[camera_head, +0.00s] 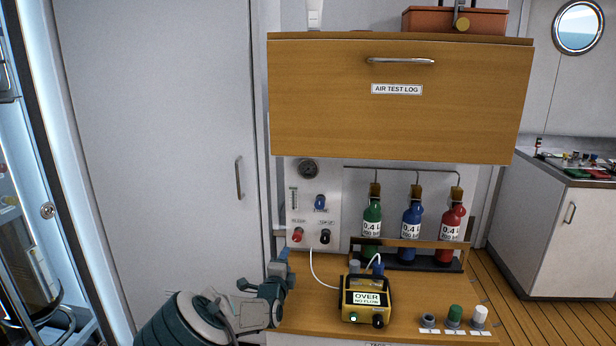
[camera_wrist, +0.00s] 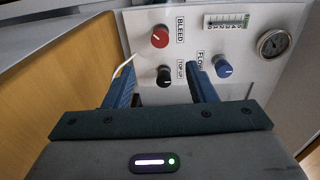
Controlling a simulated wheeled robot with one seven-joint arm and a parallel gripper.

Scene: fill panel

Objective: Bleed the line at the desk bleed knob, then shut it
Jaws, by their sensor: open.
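The red bleed knob (camera_head: 297,235) is at the lower left of the white panel above the desk. In the wrist view the red knob (camera_wrist: 160,37), labelled BLEED, has a white mark on its face and lies above the fingertips. The black top-up knob (camera_head: 325,236) is to its right; in the wrist view that black knob (camera_wrist: 164,77) appears between the fingers. My gripper (camera_head: 281,260) is open and empty, below and left of the red knob in the head view. Its blue fingers (camera_wrist: 160,80) are spread toward the panel and look clear of the knobs.
A blue flow knob (camera_head: 320,201), a flow tube (camera_head: 294,198) and a gauge (camera_head: 308,168) share the panel. A yellow analyser (camera_head: 363,299) on the desk reads "OVER NO FLOW". Green, blue and red bottles (camera_head: 411,225) stand right. A wooden cabinet (camera_head: 400,125) overhangs the panel.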

